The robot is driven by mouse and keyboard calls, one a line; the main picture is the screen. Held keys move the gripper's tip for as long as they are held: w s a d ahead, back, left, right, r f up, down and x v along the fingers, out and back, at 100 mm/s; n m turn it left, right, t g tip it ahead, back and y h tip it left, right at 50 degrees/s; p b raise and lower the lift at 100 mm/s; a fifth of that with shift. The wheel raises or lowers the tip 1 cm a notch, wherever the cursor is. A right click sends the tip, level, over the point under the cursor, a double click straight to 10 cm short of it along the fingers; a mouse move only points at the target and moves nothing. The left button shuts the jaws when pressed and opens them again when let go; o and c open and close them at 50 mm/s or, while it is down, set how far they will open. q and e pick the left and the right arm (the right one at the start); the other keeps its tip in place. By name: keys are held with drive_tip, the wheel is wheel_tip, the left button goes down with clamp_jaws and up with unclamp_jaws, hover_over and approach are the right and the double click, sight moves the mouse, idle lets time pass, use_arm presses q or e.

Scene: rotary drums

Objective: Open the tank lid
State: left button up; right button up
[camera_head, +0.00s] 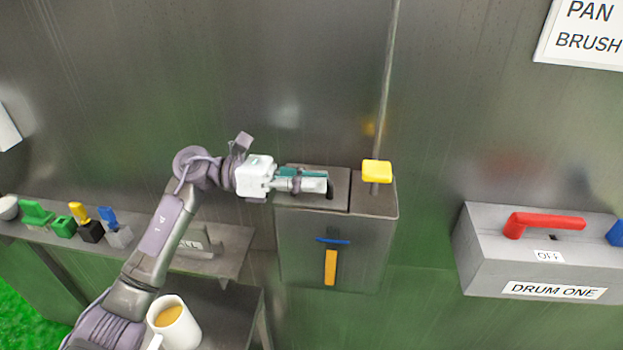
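The tank (365,249) is a grey metal box against the wall in the middle of the head view. Its lid (338,179) is a flat grey plate on the left part of the top and appears to lie flat. My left gripper (325,184) reaches in from the left, over the lid, its fingers pointing right. A small dark part, perhaps the lid's handle (330,194), shows at the fingertips. I cannot tell whether the fingers touch or hold it, and they hide much of the lid. My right gripper is not in view.
A yellow block (377,171) sits on a rod at the tank's right top. Blue and orange tools (331,266) are on the tank's front. A grey switch box (540,265) with a red handle is at right. A mug (186,333) and a shelf (228,262) are at lower left.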

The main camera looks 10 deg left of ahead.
use_arm(q)
clamp_jaws()
drive_tip(key=shift+w+r+n, duration=0.45)
drive_tip(key=shift+r+n, duration=0.25)
drive_tip(key=shift+n, duration=0.2)
drive_tip(key=shift+w+r+n, duration=0.4)
drive_tip(key=shift+r+n, duration=0.25)
drive_tip(key=shift+n, duration=0.25)
drive_tip(key=shift+w+r+n, duration=0.5)
drive_tip(key=shift+w+n, duration=0.1)
drive_tip(key=shift+n, duration=0.25)
drive_tip(key=shift+w+r+n, duration=0.5)
drive_tip(key=shift+w+n, duration=0.05)
drive_tip(key=shift+n, duration=0.3)
